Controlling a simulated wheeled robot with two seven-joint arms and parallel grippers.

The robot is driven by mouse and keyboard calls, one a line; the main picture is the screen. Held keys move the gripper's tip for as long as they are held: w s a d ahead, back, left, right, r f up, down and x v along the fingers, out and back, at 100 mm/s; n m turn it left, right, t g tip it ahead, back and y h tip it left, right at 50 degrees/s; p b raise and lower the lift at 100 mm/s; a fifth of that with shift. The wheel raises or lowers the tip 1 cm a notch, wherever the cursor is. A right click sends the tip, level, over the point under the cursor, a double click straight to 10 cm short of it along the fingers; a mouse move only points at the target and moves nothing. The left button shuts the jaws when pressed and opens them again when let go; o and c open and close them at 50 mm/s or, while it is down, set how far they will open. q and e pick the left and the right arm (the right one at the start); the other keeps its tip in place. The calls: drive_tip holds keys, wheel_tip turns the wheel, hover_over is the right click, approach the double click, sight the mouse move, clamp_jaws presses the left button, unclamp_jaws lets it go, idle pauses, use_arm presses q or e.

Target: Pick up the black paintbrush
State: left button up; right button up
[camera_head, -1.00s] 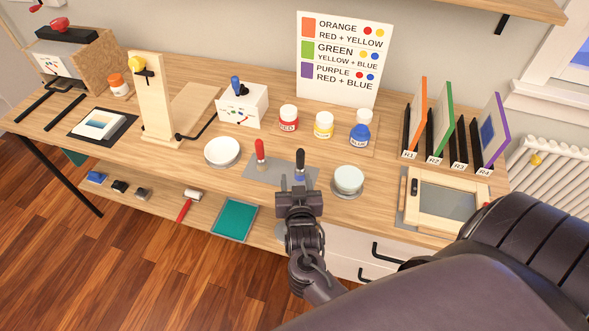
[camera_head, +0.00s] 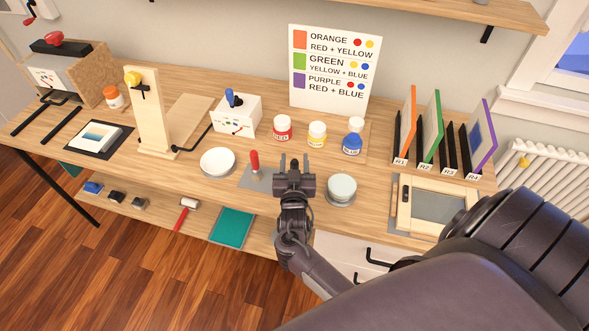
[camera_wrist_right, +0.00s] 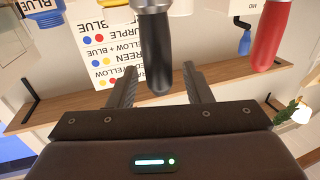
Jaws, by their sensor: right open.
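The black paintbrush (camera_wrist_right: 154,50) shows in the right wrist view, its dark handle standing between my two open fingers. I cannot tell whether a finger touches it. My left gripper is in neither view.
A red paintbrush (camera_head: 254,161) stands close on the left. A white bowl (camera_head: 217,162) and a pale round pot (camera_head: 341,188) flank the mat. Red (camera_head: 282,128), yellow (camera_head: 317,134) and blue (camera_head: 352,144) paint jars stand behind.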

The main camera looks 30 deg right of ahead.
drive_tip(key=c, duration=1)
drive_tip(key=shift+r, duration=0.15)
